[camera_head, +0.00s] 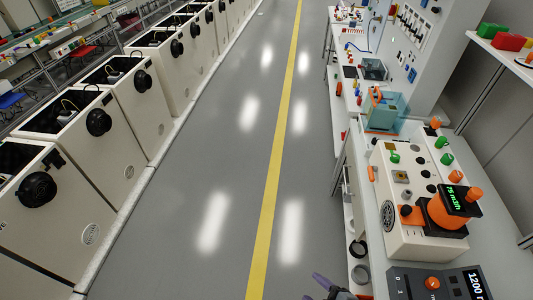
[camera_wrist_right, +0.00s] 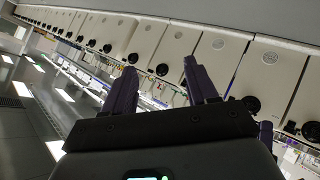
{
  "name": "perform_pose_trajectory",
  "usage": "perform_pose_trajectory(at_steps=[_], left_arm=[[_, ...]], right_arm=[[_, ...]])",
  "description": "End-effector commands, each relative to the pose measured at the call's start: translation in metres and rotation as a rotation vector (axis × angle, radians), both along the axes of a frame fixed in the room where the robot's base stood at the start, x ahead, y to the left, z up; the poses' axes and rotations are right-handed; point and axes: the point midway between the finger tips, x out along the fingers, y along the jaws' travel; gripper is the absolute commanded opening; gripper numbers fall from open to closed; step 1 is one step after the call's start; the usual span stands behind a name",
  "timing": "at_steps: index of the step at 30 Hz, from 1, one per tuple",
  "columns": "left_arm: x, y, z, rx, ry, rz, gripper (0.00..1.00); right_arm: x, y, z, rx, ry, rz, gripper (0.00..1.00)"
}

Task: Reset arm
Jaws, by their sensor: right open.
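My right gripper (camera_head: 328,284) shows at the bottom edge of the head view, over the floor just left of the right-hand bench. Only its purple fingertips and a dark part of its body are in the picture. In the right wrist view my right gripper (camera_wrist_right: 157,85) has its two purple fingers spread apart with nothing between them. It touches nothing that I can see. My left gripper is in neither view.
White cabinets (camera_head: 128,100) with black round knobs line the left side. A bench (camera_head: 365,215) on the right carries a cream control box (camera_head: 415,240), a teal bin (camera_head: 383,113) and a grey display unit (camera_head: 440,284). The grey aisle (camera_head: 225,150) with its yellow line (camera_head: 274,160) is clear.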

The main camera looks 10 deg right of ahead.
Motion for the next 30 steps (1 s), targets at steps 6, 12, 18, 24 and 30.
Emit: perform_pose_trajectory(at_steps=[6,12,18,24,30], left_arm=[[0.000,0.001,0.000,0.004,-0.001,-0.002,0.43],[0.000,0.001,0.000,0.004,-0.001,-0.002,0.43],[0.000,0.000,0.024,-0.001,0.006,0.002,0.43],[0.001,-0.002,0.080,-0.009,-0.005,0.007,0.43],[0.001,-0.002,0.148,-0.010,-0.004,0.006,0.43]], right_arm=[[-0.013,-0.020,0.007,0.169,0.283,-0.436,0.58],[-0.049,-0.046,-0.001,0.209,0.538,-0.714,0.58],[-0.082,-0.058,0.013,0.216,0.728,-0.904,0.58],[-0.082,-0.058,0.064,0.213,0.726,-0.899,0.58],[-0.082,-0.058,0.133,0.212,0.725,-0.897,0.58]])
